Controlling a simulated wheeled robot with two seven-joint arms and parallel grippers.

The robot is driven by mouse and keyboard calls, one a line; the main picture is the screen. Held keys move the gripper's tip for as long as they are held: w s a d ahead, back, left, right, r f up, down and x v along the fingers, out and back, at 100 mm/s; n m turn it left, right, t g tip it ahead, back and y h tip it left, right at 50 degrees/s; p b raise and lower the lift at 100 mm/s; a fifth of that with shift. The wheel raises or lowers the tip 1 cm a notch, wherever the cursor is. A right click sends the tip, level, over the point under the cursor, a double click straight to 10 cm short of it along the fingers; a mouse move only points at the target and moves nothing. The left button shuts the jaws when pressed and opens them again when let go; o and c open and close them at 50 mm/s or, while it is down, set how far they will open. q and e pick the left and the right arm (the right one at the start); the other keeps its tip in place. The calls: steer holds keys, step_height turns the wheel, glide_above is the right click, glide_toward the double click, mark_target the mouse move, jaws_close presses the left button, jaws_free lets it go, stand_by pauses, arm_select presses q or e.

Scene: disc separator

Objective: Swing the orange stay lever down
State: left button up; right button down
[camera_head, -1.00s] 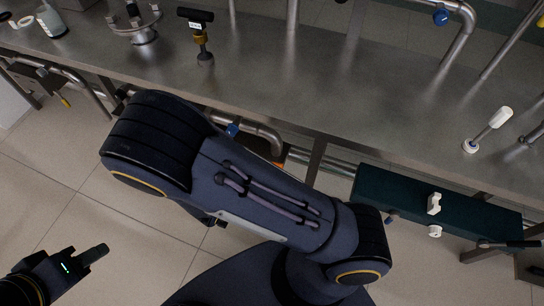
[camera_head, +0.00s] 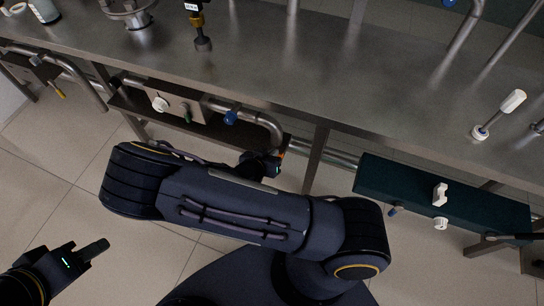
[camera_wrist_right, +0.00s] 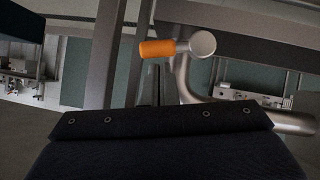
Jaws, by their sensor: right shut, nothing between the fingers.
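The orange stay lever (camera_wrist_right: 157,48) shows in the right wrist view as a short orange grip beside a round metal end, in front of grey pipework and frame bars. In the head view only a sliver of orange (camera_head: 282,154) shows, under the table's front edge. My right gripper (camera_head: 268,163) is just left of that orange, partly hidden by my own arm. It is shut and empty; whether it touches the lever cannot be told. My left gripper (camera_head: 93,250) is low at the left above the floor, away from the lever; its finger gap is unclear.
The steel table (camera_head: 350,85) runs across the top. Below it are a curved pipe (camera_head: 262,120), a blue knob (camera_head: 231,118), a white knob (camera_head: 160,104) and a table leg (camera_head: 316,160). A dark green box (camera_head: 385,180) is at the right. The floor at left is free.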

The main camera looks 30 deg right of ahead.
steer(key=shift+d+f, duration=0.1)
steer(key=shift+f, duration=0.15)
